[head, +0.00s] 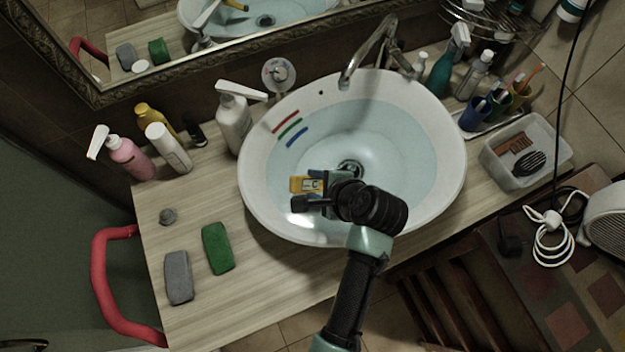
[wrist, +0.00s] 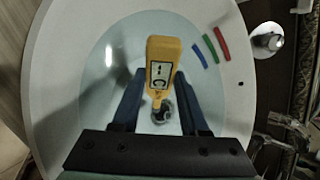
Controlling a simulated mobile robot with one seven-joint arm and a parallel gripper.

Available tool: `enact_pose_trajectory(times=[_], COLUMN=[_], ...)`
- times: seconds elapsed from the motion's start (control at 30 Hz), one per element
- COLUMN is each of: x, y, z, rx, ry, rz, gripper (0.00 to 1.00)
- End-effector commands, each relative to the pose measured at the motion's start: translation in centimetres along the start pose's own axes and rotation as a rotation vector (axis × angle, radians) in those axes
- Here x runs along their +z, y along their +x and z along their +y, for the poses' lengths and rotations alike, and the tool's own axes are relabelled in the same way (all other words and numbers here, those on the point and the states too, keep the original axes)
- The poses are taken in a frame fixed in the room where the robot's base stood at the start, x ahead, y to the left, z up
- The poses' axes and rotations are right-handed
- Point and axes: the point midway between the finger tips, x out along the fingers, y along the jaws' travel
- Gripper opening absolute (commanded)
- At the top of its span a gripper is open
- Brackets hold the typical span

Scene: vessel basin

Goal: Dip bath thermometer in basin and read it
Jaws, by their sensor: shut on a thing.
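The yellow bath thermometer (head: 299,184) is over the left front part of the white basin (head: 253,165). My gripper (head: 316,195) is shut on it. In the wrist view the thermometer (wrist: 163,50) stands between the two fingers of my gripper (wrist: 162,100), its pale display facing the camera. The basin holds clear bluish water (head: 400,135). I cannot tell whether the thermometer's lower end touches the water. Red, green and blue stripes (head: 290,131) mark the basin's inner left wall.
A chrome faucet (head: 368,50) arches over the basin's back. Bottles, including a pink pump bottle (head: 128,158), stand at the left back. A green block (head: 217,248) and a grey block (head: 178,278) lie on the wooden counter (head: 240,300). Cups and a clear tub (head: 560,150) are at the right.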

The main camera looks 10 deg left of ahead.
Motion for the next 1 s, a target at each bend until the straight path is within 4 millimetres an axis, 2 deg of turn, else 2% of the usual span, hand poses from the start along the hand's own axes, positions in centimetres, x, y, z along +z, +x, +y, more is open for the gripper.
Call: enact_pose_trajectory(times=[0.47, 1.0], x=[-0.8, 0.3], y=[-0.1, 0.0], z=[-0.4, 0.1], rx=[-0.001, 0.0], ry=[0.0, 0.001], rz=[0.0, 0.0], gripper=[0.0, 0.0])
